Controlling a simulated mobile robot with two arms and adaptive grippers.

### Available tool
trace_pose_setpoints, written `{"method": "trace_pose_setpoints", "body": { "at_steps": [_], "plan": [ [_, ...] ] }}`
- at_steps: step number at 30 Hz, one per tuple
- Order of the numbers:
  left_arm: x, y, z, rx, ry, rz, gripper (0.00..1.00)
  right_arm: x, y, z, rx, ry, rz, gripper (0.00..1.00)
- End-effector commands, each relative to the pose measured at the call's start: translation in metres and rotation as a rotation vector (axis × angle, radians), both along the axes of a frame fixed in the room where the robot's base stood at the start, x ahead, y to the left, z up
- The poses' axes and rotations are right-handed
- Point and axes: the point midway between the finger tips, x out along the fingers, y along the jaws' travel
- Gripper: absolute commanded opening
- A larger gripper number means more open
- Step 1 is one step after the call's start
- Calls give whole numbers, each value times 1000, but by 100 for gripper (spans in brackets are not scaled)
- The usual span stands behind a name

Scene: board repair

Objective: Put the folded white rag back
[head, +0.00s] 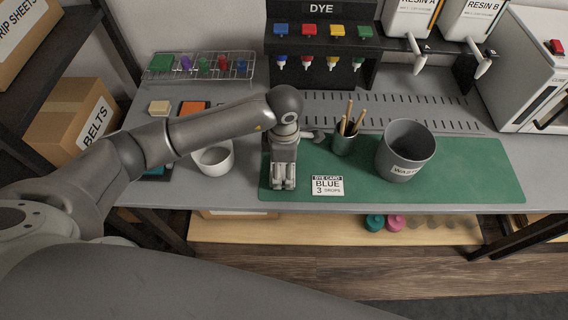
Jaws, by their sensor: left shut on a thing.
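My left gripper (283,184) points down over the left part of the green mat (470,180), just left of the dye card. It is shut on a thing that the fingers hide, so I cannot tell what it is. I cannot make out a folded white rag for certain. A small cream block-like thing (159,107) lies at the back left of the bench, but I cannot tell if it is cloth. My right gripper is not in view.
A white bowl (213,158) stands left of the mat, under my left arm. On the mat are a dye card (327,185), a cup of sticks (345,140) and a grey waste bucket (406,150). The dye rack (320,45) stands behind. The mat's right end is clear.

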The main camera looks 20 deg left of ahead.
Motion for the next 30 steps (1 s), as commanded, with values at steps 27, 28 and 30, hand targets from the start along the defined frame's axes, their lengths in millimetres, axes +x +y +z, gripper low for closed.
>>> {"method": "trace_pose_setpoints", "body": {
  "at_steps": [27, 28, 30],
  "plan": [
    [1, -1, 23, -2, -6, -3, 100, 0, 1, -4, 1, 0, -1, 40],
    [2, -1, 29, -2, -8, -3, 100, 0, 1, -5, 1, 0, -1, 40],
    [2, -1, 45, -2, -8, -3, 100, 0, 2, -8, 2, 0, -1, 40]
  ]
}}
